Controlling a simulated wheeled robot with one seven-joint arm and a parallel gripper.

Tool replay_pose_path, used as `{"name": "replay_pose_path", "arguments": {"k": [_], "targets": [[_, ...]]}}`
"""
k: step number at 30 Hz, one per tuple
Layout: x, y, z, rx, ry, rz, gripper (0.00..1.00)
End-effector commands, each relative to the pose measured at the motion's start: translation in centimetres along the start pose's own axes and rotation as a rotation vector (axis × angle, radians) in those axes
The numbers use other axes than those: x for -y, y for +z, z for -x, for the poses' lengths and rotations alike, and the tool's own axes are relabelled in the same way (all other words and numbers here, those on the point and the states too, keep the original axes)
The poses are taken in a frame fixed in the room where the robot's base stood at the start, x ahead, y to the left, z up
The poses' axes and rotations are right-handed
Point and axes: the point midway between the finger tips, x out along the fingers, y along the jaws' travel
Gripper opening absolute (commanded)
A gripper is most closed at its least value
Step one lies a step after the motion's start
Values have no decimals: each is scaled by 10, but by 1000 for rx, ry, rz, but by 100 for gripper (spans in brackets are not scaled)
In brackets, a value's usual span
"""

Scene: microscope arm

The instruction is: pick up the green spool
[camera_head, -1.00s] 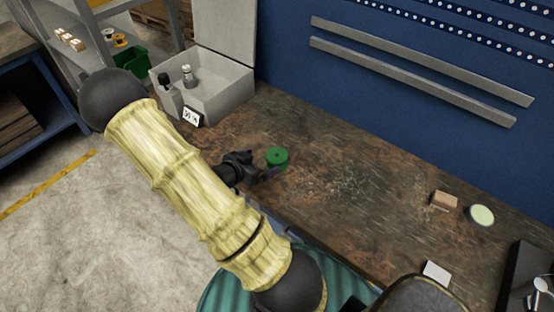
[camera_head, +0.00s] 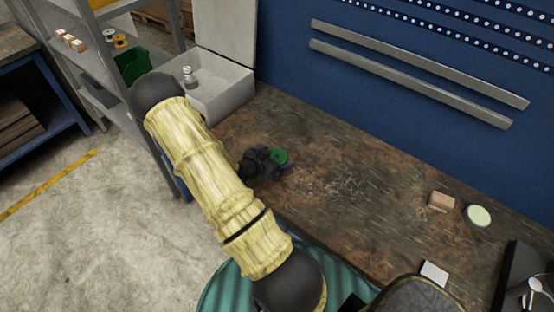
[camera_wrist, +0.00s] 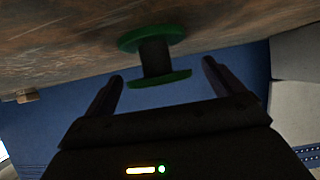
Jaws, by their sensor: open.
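The green spool (camera_head: 280,156) stands on the brown workbench (camera_head: 350,200) in the head view, its lower part hidden by my gripper (camera_head: 272,166). In the wrist view the green spool (camera_wrist: 154,56) has two green flanges and a dark core, and one flange meets the bench top. My gripper (camera_wrist: 162,72) is open, with one dark finger on each side of the spool's near flange. I cannot tell whether either finger touches it.
A grey open box (camera_head: 215,88) with a small bottle (camera_head: 189,76) stands at the bench's back left. A brown block (camera_head: 441,201), a round pale-green-topped item (camera_head: 478,215) and a white card (camera_head: 434,273) lie to the right. The middle of the bench is clear.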

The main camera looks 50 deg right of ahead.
Motion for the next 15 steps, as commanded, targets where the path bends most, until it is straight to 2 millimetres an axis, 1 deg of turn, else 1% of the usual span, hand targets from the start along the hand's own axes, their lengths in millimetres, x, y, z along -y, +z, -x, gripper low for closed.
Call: {"name": "replay_pose_path", "arguments": {"k": [3,6,9,15], "targets": [[-2,-1,-17,-1,3,-1,93],[-1,0,-28,-1,1,0,93],[-1,0,-32,-1,0,-1,93],[-1,1,-32,-1,-1,-1,93]]}}
